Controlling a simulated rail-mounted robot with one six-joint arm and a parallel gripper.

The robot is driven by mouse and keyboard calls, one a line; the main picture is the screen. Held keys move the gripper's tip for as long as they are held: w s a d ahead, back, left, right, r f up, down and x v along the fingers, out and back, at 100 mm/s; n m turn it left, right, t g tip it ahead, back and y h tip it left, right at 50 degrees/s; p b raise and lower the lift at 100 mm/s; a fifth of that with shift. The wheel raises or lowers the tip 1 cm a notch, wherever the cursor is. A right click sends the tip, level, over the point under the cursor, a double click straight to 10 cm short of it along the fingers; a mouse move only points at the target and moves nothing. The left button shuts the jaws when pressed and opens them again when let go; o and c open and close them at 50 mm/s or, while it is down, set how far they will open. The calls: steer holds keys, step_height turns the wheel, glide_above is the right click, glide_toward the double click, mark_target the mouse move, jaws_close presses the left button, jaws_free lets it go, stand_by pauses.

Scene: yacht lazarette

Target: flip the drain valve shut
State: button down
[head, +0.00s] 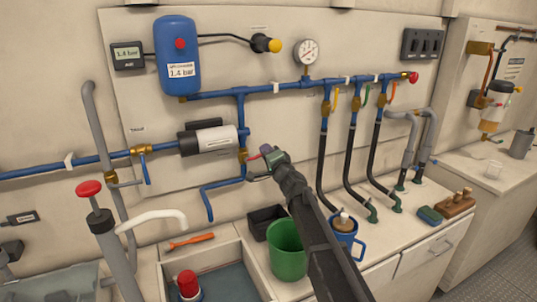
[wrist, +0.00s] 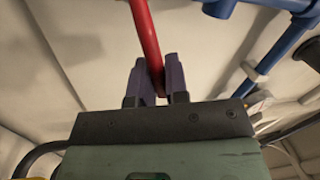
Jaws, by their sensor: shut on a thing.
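The drain valve (head: 242,155) is a brass fitting on the blue pipe below the white pump. Its red lever (head: 253,157) sticks out sideways to the right, towards my gripper. My gripper (head: 262,162) is beside the valve, reached from the lower right. In the wrist view the red lever (wrist: 146,35) comes down from the top between the two dark fingers of my gripper (wrist: 154,78), which are shut on its end. The valve body is out of the wrist view.
A blue drain pipe (head: 222,184) bends down and left below the valve. A green bucket (head: 287,262) and a black bin (head: 262,222) stand below my gripper. The white pump (head: 208,139) is close at left. Black hoses (head: 320,170) hang to the right.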

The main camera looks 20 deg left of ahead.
steer(key=shift+w+d+f+m+t+h+b, duration=0.15)
steer(key=shift+f+m+b, duration=0.2)
steer(key=shift+m, duration=0.35)
steer(key=shift+s+a+f+m+t+h+b, duration=0.1)
steer(key=shift+f+m+b, duration=0.25)
steer(key=shift+m, duration=0.35)
steer(key=shift+w+d+f+m+t+h+b, duration=0.15)
steer(key=shift+f+m+b, duration=0.2)
steer(key=shift+m, duration=0.35)
steer(key=shift+s, duration=0.1)
steer(key=c, duration=1.4)
jaws_free()
steer(key=shift+a, duration=0.1)
steer(key=shift+f, duration=0.1)
steer(key=b+v, duration=0.2)
steer(key=v, duration=0.9)
steer(key=shift+a, duration=0.1)
